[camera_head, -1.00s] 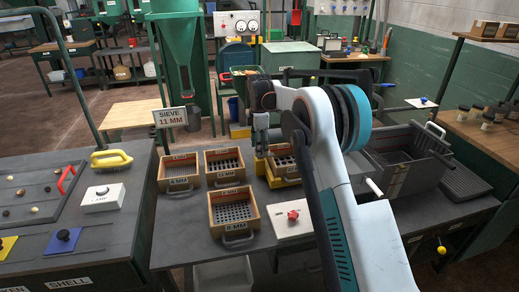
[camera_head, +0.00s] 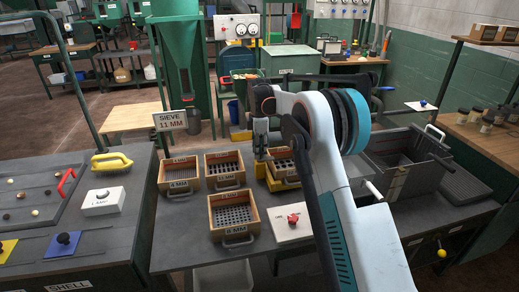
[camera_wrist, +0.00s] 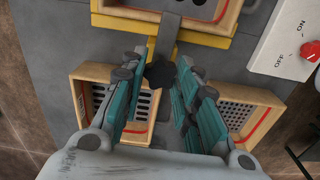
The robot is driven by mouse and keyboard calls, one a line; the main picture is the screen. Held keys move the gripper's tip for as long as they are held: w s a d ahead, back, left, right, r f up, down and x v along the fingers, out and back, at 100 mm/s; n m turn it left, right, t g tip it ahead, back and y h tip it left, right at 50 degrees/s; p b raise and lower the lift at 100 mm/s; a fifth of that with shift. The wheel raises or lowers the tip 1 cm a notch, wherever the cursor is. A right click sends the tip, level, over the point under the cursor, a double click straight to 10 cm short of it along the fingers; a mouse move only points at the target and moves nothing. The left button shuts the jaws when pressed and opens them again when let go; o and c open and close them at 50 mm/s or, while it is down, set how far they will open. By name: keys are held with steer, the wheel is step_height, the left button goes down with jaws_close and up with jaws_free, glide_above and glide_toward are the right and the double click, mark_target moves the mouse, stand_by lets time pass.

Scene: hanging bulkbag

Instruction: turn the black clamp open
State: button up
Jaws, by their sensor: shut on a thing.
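My gripper (camera_wrist: 163,66) is closed around a small dark lobed piece, the black clamp (camera_wrist: 160,73), between its teal-sided fingers in the wrist view. In the head view my gripper (camera_head: 261,140) hangs above the bench near the yellow-based tray, and the clamp cannot be made out there.
Wooden sieve trays (camera_head: 233,213) stand on the dark bench below and beside my gripper. A white switch box (camera_head: 292,223) with a red knob lies to the right. A green hopper (camera_head: 183,60) and the "SIEVE 11 MM" sign (camera_head: 170,120) are behind.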

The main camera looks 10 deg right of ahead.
steer(key=m+p, duration=0.2)
steer(key=m, duration=0.1)
steer(key=shift+r+m, duration=0.15)
steer(key=shift+m, duration=0.25)
steer(key=m+p, duration=0.2)
steer(key=m, duration=0.2)
steer(key=shift+m, duration=0.3)
steer(key=m+p, duration=0.1)
steer(key=m, duration=0.3)
steer(key=shift+m, duration=0.3)
steer(key=shift+m+p, duration=0.55)
steer(key=shift+m, duration=1.65)
steer(key=o, duration=1.1)
steer(key=shift+c, duration=0.2)
step_height(320, 180, up, 12)
